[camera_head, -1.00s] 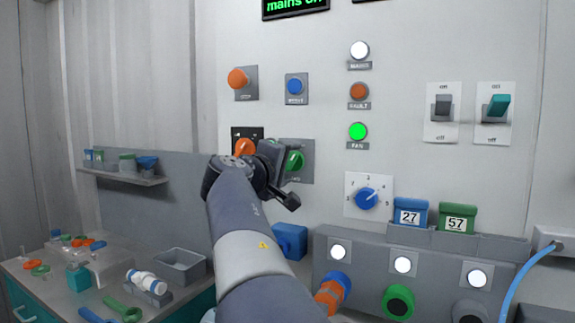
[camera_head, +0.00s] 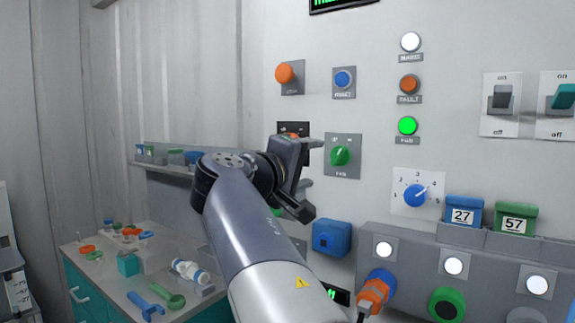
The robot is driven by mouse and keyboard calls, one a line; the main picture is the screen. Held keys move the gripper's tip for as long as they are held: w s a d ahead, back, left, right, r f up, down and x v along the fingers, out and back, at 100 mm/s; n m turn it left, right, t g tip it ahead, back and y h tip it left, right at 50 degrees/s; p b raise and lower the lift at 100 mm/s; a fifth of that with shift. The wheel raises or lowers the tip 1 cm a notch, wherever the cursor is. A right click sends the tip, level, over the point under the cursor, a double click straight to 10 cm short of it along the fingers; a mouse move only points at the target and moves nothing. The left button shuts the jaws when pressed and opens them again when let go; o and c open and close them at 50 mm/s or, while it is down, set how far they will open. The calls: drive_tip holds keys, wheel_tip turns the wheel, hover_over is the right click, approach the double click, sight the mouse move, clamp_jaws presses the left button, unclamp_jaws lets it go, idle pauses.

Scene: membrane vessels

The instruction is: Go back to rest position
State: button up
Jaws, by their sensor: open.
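My gripper (camera_head: 306,178) is at the end of my arm, in the middle of the head view, in front of the grey control panel (camera_head: 450,50). Its jaws are open, with dark fingers pointing to the right, and I see nothing between them. It partly covers an orange rotary switch (camera_head: 293,136) on a black plate.
A workbench (camera_head: 110,258) with several tools and a white bottle (camera_head: 190,270) is at the left. Blue bin 27 (camera_head: 463,215) and green bin 57 (camera_head: 515,222) sit above a ledge with connectors, including an orange plug (camera_head: 374,290). A blue box (camera_head: 331,237) is below the gripper.

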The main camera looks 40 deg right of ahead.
sight(335, 157)
drive_tip(key=p+x, duration=0.1)
drive_tip(key=x, duration=1)
drive_tip(key=shift+p, duration=0.35)
drive_tip(key=shift+a, duration=0.1)
